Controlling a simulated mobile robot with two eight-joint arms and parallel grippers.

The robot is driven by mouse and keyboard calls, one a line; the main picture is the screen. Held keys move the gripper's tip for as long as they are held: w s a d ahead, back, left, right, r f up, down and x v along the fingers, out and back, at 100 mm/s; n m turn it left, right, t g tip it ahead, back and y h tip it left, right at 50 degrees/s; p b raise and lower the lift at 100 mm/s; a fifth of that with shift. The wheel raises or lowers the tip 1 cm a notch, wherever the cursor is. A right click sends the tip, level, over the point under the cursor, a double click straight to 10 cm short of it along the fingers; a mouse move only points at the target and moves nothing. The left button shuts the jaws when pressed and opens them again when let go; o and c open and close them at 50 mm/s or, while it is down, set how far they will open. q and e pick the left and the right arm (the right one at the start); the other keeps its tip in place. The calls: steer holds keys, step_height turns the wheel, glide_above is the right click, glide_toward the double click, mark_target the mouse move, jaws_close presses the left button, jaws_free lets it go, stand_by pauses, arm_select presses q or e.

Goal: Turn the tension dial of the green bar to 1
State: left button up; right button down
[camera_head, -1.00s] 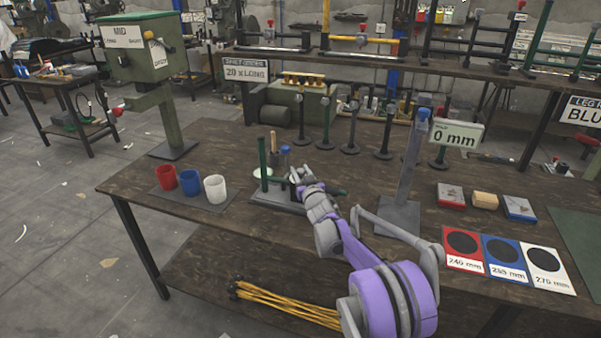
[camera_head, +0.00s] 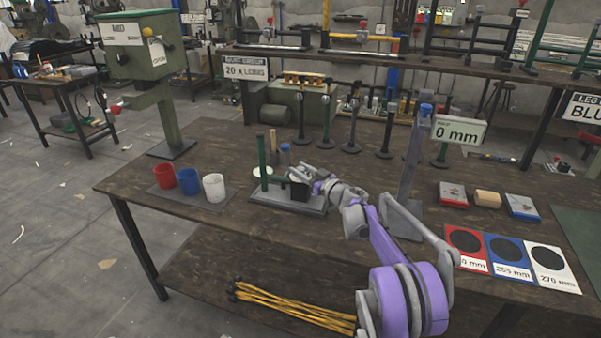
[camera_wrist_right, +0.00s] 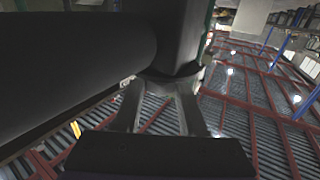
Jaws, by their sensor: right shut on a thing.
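A green upright bar (camera_head: 262,165) stands on a grey base plate (camera_head: 315,208) at the middle of the bench. A dark block (camera_head: 299,191) shows on the plate, beside my gripper. My right gripper (camera_head: 296,174) reaches in from the right, just above the plate. In the right wrist view, the fingers (camera_wrist_right: 162,106) are shut around the lower end of a black round part (camera_wrist_right: 178,60), with a thick black cylinder (camera_wrist_right: 70,65) beside it. I cannot read any dial marks, and the gripper hides part of the fixture. My left gripper is not in view.
Red, blue and white cups (camera_head: 189,181) stand left of the plate. Several dark stands (camera_head: 351,135) line the back. Coloured cards (camera_head: 508,258) lie at the right.

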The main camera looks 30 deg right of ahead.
steer(key=shift+n+y, duration=0.6)
steer(key=shift+y, duration=0.3)
steer(key=shift+n+g+y, duration=0.3)
steer(key=shift+y, duration=0.2)
steer(key=shift+c, duration=2.3)
jaws_free()
steer(key=v, duration=1)
steer(key=shift+s, duration=0.35)
steer(key=shift+d, duration=0.1)
